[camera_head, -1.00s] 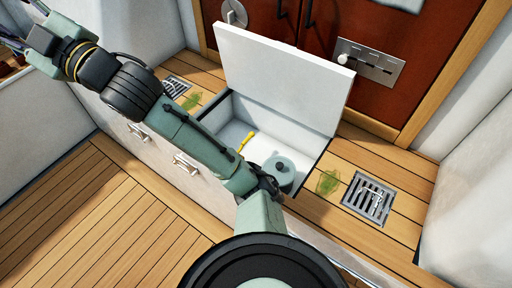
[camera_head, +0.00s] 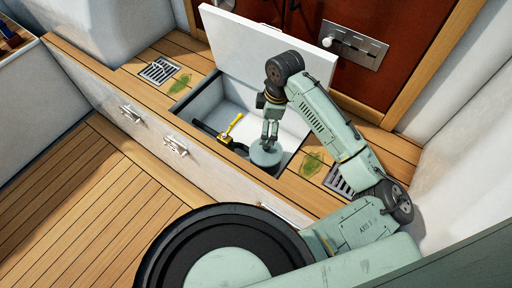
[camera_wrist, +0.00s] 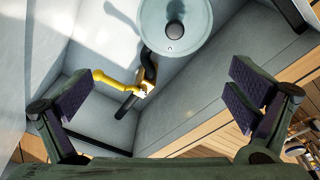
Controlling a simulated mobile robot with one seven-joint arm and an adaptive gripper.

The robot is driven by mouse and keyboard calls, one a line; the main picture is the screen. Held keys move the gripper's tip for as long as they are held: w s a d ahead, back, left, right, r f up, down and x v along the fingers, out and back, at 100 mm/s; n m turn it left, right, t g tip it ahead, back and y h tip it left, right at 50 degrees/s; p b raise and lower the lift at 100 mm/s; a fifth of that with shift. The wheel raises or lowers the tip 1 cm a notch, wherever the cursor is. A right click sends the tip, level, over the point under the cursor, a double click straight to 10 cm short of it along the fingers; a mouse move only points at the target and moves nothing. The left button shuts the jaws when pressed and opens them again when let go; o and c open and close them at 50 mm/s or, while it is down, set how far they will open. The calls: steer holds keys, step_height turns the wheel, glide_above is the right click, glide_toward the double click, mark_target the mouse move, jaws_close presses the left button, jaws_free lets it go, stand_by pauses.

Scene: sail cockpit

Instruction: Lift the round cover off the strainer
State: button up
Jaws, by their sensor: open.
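The round cover (camera_head: 266,158) is a grey-green disc at the right end of the open locker. In the wrist view the cover (camera_wrist: 185,45) is at the top, with a dark round knob (camera_wrist: 174,29) in its middle. My gripper (camera_head: 270,136) points down just above the cover in the head view; whether it touches the knob is unclear. In the wrist view my gripper (camera_wrist: 165,95) has its fingers spread wide with nothing between them, and the knob lies above the gap. The strainer body is hidden under the cover.
A yellow valve handle (camera_head: 232,125) on a dark pipe (camera_head: 207,131) is left of the cover. The raised white lid (camera_head: 245,45) stands behind the locker. Locker walls (camera_head: 200,100) surround the cover. A metal grate (camera_head: 338,182) lies to the right.

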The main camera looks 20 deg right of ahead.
mark_target(267, 146)
steer(key=shift+g, duration=0.4)
steer(key=f, duration=0.1)
steer(key=s+f, duration=0.1)
steer(key=f, duration=0.1)
steer(key=s+d+f, duration=0.1)
steer(key=f, duration=0.1)
steer(key=shift+d+f, duration=0.1)
steer(key=shift+f, duration=0.05)
steer(key=shift+w+a+f+p, duration=0.1)
steer(key=shift+a+f+p, duration=0.2)
steer(key=shift+f, duration=0.75)
steer(key=shift+w+a+f+p, duration=0.15)
steer(key=shift+f+p, duration=0.2)
steer(key=shift+f, duration=0.65)
steer(key=shift+w+a+f+p, duration=0.1)
steer(key=shift+a+f+p, duration=0.2)
steer(key=shift+f, duration=0.75)
steer(key=shift+d, duration=0.1)
steer(key=c, duration=2)
